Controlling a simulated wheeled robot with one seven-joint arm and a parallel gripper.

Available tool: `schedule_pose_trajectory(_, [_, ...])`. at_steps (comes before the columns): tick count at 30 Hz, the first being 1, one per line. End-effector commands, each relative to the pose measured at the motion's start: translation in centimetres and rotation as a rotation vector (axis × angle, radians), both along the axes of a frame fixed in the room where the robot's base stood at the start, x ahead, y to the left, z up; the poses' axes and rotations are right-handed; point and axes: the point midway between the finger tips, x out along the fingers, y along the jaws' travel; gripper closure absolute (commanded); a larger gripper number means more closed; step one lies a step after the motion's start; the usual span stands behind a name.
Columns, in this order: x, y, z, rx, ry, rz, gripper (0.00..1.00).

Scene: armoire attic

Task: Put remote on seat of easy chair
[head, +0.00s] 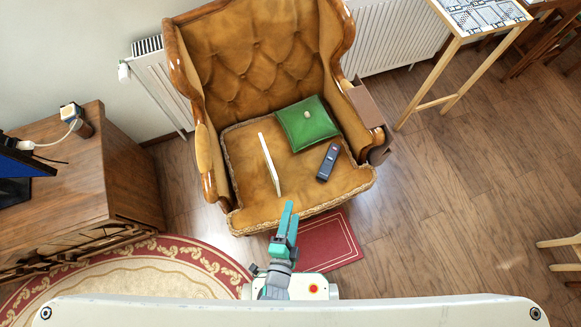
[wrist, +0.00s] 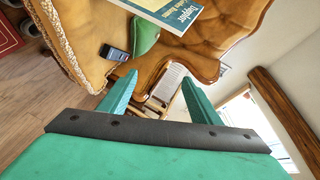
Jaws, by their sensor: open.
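The dark remote (head: 328,162) lies on the seat of the brown tufted easy chair (head: 250,200), right of the seat's middle. In the wrist view the remote (wrist: 115,53) also rests on the seat (wrist: 75,25), near its trimmed edge. My gripper (head: 288,215) is at the front edge of the chair, apart from the remote. In the wrist view my gripper (wrist: 160,92) has its two green fingers spread wide with nothing between them.
A green cushion (head: 306,123) with a small pale object on it and an upright book (head: 269,164) share the seat. A wooden cabinet (head: 90,190) stands left, a tall narrow table (head: 480,15) right.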

Motion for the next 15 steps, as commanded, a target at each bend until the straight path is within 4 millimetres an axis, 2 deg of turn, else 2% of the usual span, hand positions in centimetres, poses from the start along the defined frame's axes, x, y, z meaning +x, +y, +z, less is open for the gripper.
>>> schedule_pose_trajectory(1, [-1.5, 0.4, 2.1, -0.13, 0.02, 0.065, 0.42])
schedule_pose_trajectory(3, [-3.1, 0.5, 4.8, -0.329, 0.043, 0.153, 0.42])
schedule_pose_trajectory(9, [-6.1, 0.5, 12.5, -0.859, 0.075, 0.371, 0.42])
schedule_pose_trajectory(12, [-6.8, 0.5, 15.4, -1.052, 0.075, 0.443, 0.42])
schedule_pose_trajectory(15, [-7.2, 0.6, 17.1, -1.176, 0.073, 0.486, 0.42])
